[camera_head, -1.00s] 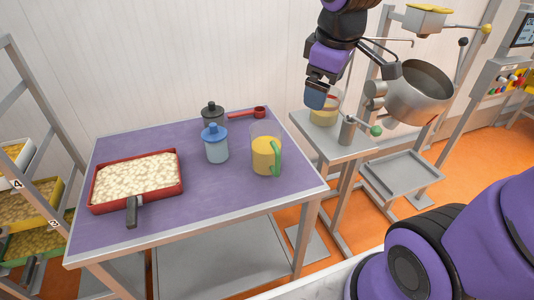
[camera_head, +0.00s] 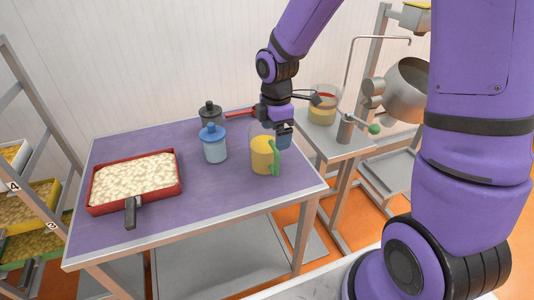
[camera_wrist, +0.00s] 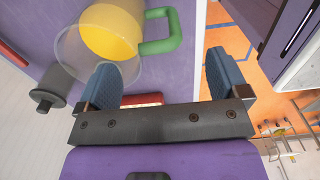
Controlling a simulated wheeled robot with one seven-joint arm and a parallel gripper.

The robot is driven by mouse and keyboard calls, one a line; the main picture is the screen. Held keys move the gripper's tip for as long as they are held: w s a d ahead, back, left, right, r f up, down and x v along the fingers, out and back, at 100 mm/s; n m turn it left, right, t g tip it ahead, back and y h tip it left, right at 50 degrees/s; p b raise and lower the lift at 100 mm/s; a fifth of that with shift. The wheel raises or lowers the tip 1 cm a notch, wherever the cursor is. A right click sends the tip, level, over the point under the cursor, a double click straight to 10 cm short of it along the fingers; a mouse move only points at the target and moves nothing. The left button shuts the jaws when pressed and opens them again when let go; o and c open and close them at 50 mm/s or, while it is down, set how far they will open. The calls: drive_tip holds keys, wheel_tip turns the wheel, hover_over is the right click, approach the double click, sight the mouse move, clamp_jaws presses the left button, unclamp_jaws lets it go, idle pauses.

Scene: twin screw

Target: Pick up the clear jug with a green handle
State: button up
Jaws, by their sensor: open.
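The clear jug with a green handle (camera_head: 262,156) stands on the purple tabletop near its right edge, with yellow contents inside. Its handle faces the front right. In the wrist view the jug (camera_wrist: 108,32) lies just ahead of the fingers, with the green handle (camera_wrist: 168,32) ahead of the gap between them. My gripper (camera_head: 283,135) is above and behind the jug's right side. In the wrist view its two blue fingers (camera_wrist: 160,78) are apart with nothing between them.
On the purple table (camera_head: 220,197) stand a blue-lidded jar (camera_head: 214,145), a dark-lidded jar (camera_head: 210,114) and a red tray of pale pieces (camera_head: 135,178). A red-handled scoop (camera_head: 240,114) lies behind. Another jug (camera_head: 323,106) stands on the side stand beside a metal pot (camera_head: 402,88).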

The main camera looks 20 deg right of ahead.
sight(273, 144)
drive_tip(key=shift+w+a+f, duration=0.1)
drive_tip(key=shift+a+f, duration=0.05)
drive_tip(key=shift+f, duration=3.65)
drive_tip(key=c, duration=1.6)
drive_tip(key=shift+w+r, duration=0.1)
